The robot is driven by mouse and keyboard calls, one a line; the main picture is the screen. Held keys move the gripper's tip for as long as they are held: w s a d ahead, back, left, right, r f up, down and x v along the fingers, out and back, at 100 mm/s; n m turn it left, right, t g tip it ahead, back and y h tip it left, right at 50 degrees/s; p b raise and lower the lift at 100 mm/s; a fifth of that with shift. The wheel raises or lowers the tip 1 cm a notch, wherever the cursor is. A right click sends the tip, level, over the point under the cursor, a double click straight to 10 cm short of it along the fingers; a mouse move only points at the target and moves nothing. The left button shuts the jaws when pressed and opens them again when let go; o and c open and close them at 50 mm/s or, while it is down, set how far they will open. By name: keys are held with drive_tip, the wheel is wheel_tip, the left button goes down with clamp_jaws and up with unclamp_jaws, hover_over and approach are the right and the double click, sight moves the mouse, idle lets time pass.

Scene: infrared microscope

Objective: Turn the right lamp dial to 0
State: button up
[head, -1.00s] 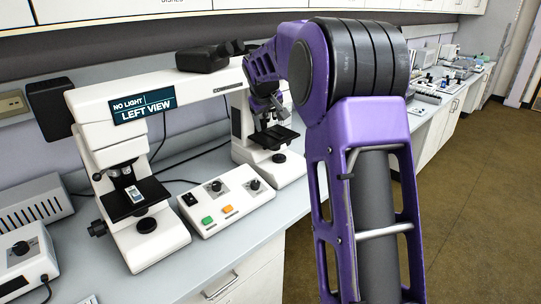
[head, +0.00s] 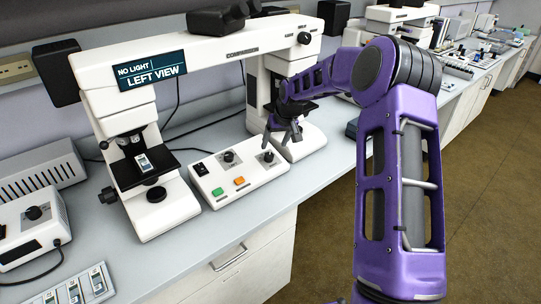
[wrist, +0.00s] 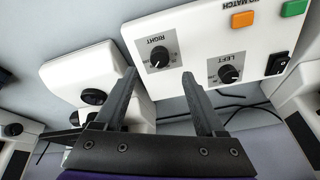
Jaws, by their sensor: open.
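The white control box (head: 216,185) stands on the bench between the two microscope stages. Its right lamp dial (head: 268,156) is a black knob at the right end; in the wrist view the dial (wrist: 159,57), marked RIGHT, appears upside down between my open fingers, beyond their tips. The left lamp dial (wrist: 230,73), marked LEFT, lies just right of the right finger in that view. My gripper (head: 282,136) hangs above and close to the right dial, open and empty. Whether a finger touches the knob cannot be told. The sign (head: 150,75) reads NO LIGHT, LEFT VIEW.
An orange button (wrist: 243,19), a green button (wrist: 293,8) and a black rocker switch (wrist: 277,64) share the box. The right microscope stand (head: 304,140) is close behind my gripper. The bench front (head: 300,185) is clear.

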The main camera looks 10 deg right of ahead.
sight(270, 155)
drive_tip(key=x, duration=0.7)
drive_tip(key=shift+w+f, duration=0.15)
clamp_jaws()
